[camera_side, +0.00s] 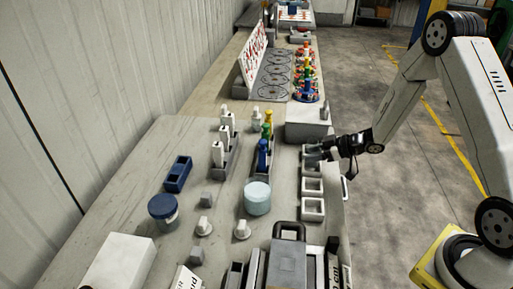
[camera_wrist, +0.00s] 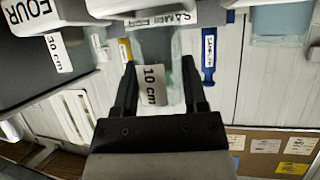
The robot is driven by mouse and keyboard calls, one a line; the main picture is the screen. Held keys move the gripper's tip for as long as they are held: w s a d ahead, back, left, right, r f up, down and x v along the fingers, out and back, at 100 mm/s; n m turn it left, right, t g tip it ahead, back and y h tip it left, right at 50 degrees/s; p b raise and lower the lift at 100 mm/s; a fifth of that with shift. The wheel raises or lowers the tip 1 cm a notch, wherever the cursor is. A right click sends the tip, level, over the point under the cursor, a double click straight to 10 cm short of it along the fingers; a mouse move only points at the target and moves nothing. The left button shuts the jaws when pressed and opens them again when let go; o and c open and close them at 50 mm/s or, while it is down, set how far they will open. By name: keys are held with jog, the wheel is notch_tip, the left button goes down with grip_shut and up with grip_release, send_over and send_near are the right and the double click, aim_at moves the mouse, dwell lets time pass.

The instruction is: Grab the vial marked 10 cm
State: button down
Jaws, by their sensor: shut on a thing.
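The vial marked 10 cm (camera_wrist: 153,88) is a clear, pale greenish container with a white label, seen in the wrist view. My gripper (camera_wrist: 158,64) has its two black fingers on either side of it, shut on it. The vial's upper part runs up toward a white block with a partly visible "SAM" label (camera_wrist: 172,18). I cannot tell whether the vial touches that block. In the side view my gripper (camera_side: 336,149) is at the bench's right edge, beside a row of square grey holders (camera_side: 312,186). The vial is too small to make out there.
A dark part labelled 30 cm (camera_wrist: 59,53) and a white "FOUR" block (camera_wrist: 30,12) are close at the left in the wrist view. A light grey box (camera_side: 308,124) stands just behind the gripper. Racks with blue and yellow pieces (camera_side: 263,153) and a pale blue jar (camera_side: 257,198) stand left.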

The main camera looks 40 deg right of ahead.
jog(key=s+a+r, duration=0.2)
jog(key=s+r, duration=0.8)
jog(key=s, duration=0.4)
